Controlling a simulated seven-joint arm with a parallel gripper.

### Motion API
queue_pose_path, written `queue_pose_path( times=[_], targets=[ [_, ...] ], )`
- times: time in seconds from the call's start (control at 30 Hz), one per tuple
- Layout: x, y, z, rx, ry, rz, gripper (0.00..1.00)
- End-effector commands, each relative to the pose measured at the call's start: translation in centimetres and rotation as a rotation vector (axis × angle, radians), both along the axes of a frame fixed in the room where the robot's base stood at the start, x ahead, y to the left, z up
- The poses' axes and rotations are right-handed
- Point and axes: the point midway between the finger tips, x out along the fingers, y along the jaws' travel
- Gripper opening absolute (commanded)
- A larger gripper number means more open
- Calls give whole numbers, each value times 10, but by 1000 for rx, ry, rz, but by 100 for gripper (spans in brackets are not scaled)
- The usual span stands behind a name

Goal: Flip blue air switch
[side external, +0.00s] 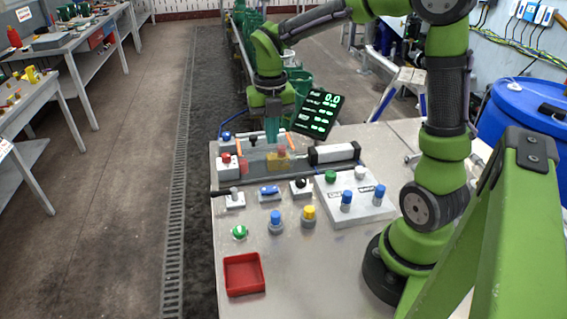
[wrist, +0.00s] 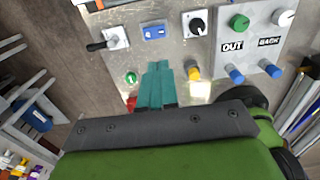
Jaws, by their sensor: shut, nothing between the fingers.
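A small box with a blue rocker switch (side external: 269,191) sits on the grey table panel, between a black lever and a black knob. It also shows in the wrist view (wrist: 154,32), just beyond my fingertips in the picture. Another small blue-topped part (side external: 226,136) with a blue hose is at the panel's back left corner; I cannot tell which of the two is the air switch. My gripper (side external: 271,131) has teal fingers, shut and empty, pointing down above the panel. In the wrist view its fingers (wrist: 157,68) are together and hide part of the panel.
A black lever (side external: 234,198), black knob (side external: 301,186), green knob (side external: 239,232), blue cylinder (side external: 276,220) and yellow cylinder (side external: 308,214) surround the rocker. A raised control box (side external: 352,210) stands to the right. A red tray (side external: 243,274) lies in front.

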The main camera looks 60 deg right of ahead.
Motion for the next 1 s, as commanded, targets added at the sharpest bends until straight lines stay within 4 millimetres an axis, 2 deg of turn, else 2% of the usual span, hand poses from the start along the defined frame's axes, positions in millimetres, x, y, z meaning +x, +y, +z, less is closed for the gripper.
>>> queue_pose_path(
  times=[0.17, 0.27, 0.7, 0.9, 1.0],
  targets=[
    [0, 0, -5, 1, 2, 1, 0],
    [-1, 0, -17, 1, 5, 1, 0],
    [-1, 1, -107, 3, 6, 2, 0],
    [-1, 0, -132, 0, 3, 1, 0],
    [0, 0, -138, 0, 1, 0, 0]
  ],
)
